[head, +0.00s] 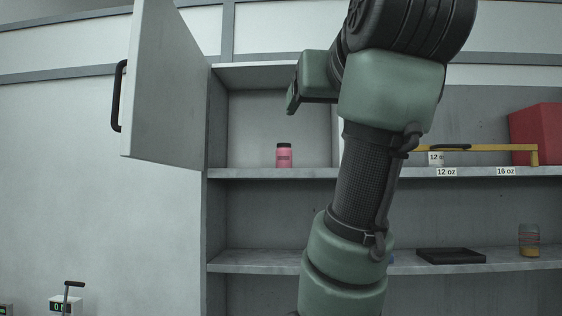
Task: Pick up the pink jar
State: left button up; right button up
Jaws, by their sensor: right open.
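The pink jar (284,156) with a black lid stands upright on the upper shelf, inside the open cabinet compartment at centre left. My right arm rises in front of the shelves, to the right of the jar. My right gripper (296,92) is at the arm's upper left end, above the jar and apart from it. Its fingers are seen mostly from the side and look empty; it is open. My left gripper is not in view.
The open cabinet door (165,85) with a black handle juts out at left. The upper shelf (260,173) holds a yellow bar (490,148) and a red box (537,134) at right. A black tray (450,255) and glass jar (529,241) sit on the lower shelf.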

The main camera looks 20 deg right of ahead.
aim_at(283, 152)
jog(key=i+l, duration=0.2)
jog(key=i, duration=0.25)
jog(key=i+l, duration=0.15)
jog(key=i, duration=0.35)
jog(key=i+l, duration=0.2)
jog(key=i, duration=0.25)
